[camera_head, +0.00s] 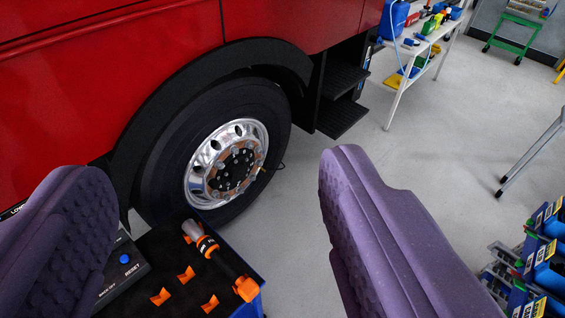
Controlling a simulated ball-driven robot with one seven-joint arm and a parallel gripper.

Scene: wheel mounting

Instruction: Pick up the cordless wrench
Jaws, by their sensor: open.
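The cordless wrench (218,261) has a silver nose, a black and orange body and an orange end. It lies on the black top of a blue-sided cart (201,290) at the bottom of the view. My gripper (210,215) shows as two purple textured fingers, wide apart, one at the left edge and one right of centre. The gripper is open with nothing between its fingers. The wrench appears in the gap between them, lower down and apart from both.
Orange holders (161,297) and a control box (124,262) share the cart top. A truck wheel (228,160) on a red truck (120,70) stands behind the cart. A white table (421,62) with tools is at the back right. Blue bins (545,280) stand at lower right. Grey floor is clear between.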

